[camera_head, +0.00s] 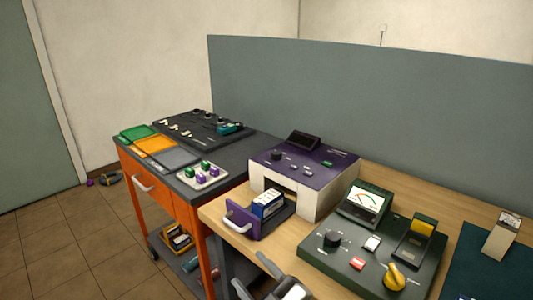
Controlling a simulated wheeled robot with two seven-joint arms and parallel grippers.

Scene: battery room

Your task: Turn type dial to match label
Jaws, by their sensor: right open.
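A purple-topped machine (303,163) stands on the wooden bench, with a black knob (276,155), small switches and a dark screen. Its drawer (240,220) is pulled out at the front and holds a blue and white battery (268,204); its label is too small to read. A dark green tester (365,258) has a gauge, a black dial (332,239) and a yellow knob (396,276). I cannot tell which one is the type dial. My right gripper (254,276) is open and empty at the bottom edge, in front of the bench. My left gripper is out of view.
An orange cart (157,192) stands left of the bench, with coloured trays, a black panel (199,128) and a white tray of small blocks (202,174). A grey partition (370,100) runs behind. A card holder (501,236) stands at the right.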

